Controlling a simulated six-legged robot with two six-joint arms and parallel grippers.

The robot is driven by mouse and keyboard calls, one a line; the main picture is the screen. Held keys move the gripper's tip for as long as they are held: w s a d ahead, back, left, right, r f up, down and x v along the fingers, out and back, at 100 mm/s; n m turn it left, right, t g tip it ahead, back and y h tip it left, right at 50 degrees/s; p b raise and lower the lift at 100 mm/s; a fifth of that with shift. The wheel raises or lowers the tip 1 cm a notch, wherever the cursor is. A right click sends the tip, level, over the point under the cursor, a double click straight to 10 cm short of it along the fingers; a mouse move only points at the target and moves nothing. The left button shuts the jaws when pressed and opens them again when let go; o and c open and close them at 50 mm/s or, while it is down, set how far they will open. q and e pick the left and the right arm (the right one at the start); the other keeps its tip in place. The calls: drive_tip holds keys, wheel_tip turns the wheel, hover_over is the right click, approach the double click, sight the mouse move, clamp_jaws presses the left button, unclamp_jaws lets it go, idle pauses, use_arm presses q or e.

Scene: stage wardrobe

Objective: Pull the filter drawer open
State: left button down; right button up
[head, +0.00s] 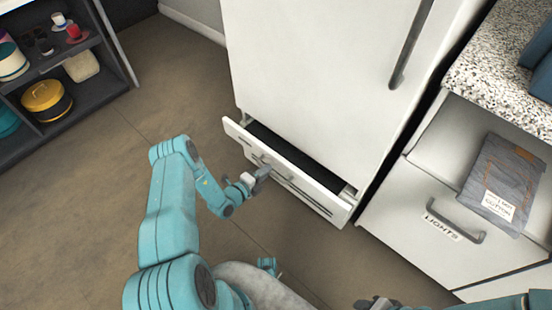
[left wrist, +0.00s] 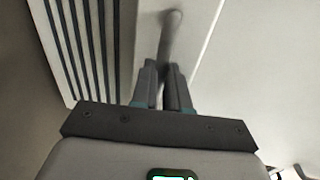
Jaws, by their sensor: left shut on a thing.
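The filter drawer (head: 238,132) is the low white drawer at the foot of the tall white cabinet (head: 300,60). It stands partly out, and a dark gap shows behind its front panel. My left gripper (head: 262,172) is at the drawer front, shut on the drawer handle. In the left wrist view the fingers (left wrist: 163,88) close around the grey handle bar (left wrist: 171,32), with a slatted grille beside it on the left. My right gripper (head: 376,303) shows only in part at the bottom edge, and its jaws are unclear.
At right, a white drawer (head: 400,190) labelled LIGHTS stands out, with folded grey cloth (head: 502,180) on it, below a speckled counter (head: 500,60). A dark shelf (head: 100,85) with hats and tins stands at upper left. The brown floor (head: 110,190) is clear at left.

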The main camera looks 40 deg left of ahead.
use_arm(q)
drive_tip(key=f+v, duration=0.2)
drive_tip(key=v, duration=0.8)
drive_tip(key=s+f+v, duration=0.1)
drive_tip(key=f+v, duration=0.1)
drive_tip(key=v, duration=0.9)
drive_tip(key=shift+a+f, duration=0.1)
drive_tip(key=c, duration=1.1)
unclamp_jaws()
drive_tip(key=shift+w, duration=0.1)
drive_tip(key=shift+p, duration=0.3)
drive_tip(key=p+v, duration=0.1)
drive_tip(key=v, duration=1.5)
drive_tip(key=shift+s, duration=0.2)
